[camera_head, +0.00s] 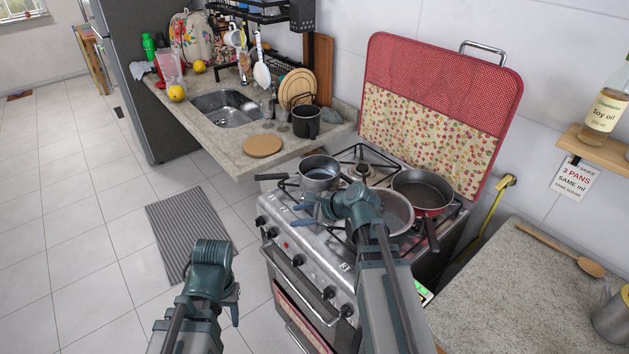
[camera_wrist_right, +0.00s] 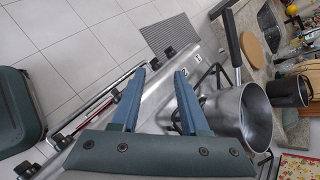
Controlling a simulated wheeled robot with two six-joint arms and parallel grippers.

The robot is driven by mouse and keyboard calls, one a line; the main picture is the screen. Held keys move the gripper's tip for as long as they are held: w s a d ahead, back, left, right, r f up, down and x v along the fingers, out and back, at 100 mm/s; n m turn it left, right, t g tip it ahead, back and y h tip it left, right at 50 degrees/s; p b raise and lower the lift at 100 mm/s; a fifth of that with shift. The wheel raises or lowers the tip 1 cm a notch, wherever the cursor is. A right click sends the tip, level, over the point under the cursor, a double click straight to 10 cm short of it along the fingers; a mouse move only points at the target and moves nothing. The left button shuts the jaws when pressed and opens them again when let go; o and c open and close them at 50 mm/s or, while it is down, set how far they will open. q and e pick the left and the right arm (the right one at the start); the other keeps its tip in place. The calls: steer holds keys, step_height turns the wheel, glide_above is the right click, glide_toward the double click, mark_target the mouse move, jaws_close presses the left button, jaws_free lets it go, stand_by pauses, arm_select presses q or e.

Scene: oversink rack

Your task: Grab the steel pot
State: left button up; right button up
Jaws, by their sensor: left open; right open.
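A steel pot (camera_head: 318,174) stands upright on the stove's left front part, its dark handle pointing left. In the right wrist view the steel pot (camera_wrist_right: 246,118) is right of the fingers, with its handle pointing up. My right gripper (camera_head: 305,208) is open and empty over the stove's front, just in front of the pot and apart from it. Both its fingers (camera_wrist_right: 160,100) show in the right wrist view. My left gripper (camera_head: 232,302) is low over the floor, left of the stove and away from the pot; its fingers are mostly hidden.
A wide pan (camera_head: 397,210), partly behind my right arm, and a red pan (camera_head: 422,188) sit on the stove (camera_head: 285,228). A dark pot (camera_head: 306,122) and a round board (camera_head: 262,146) are on the sink counter. The right counter (camera_head: 500,300) is mostly clear.

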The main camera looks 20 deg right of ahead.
steer(key=w+d+r+m+t+h, duration=0.1)
steer(key=w+d+r+m+t, duration=0.15)
steer(key=d+m, duration=0.3)
steer(key=w+d+r+m+t, duration=0.1)
steer(key=d+r+m+t, duration=0.1)
steer(key=d+r+m, duration=0.3)
steer(key=b, duration=0.3)
glide_toward(306, 177)
steer(key=x, duration=0.4)
steer(key=shift+w+a+n, duration=0.2)
steer(key=shift+w+n, duration=0.15)
steer(key=shift+n, duration=0.1)
steer(key=b+x, duration=0.2)
steer(key=x, duration=0.3)
steer(key=shift+w+d+f, duration=0.1)
steer(key=shift+w+f, duration=0.15)
steer(key=shift+s+r, duration=0.1)
jaws_close()
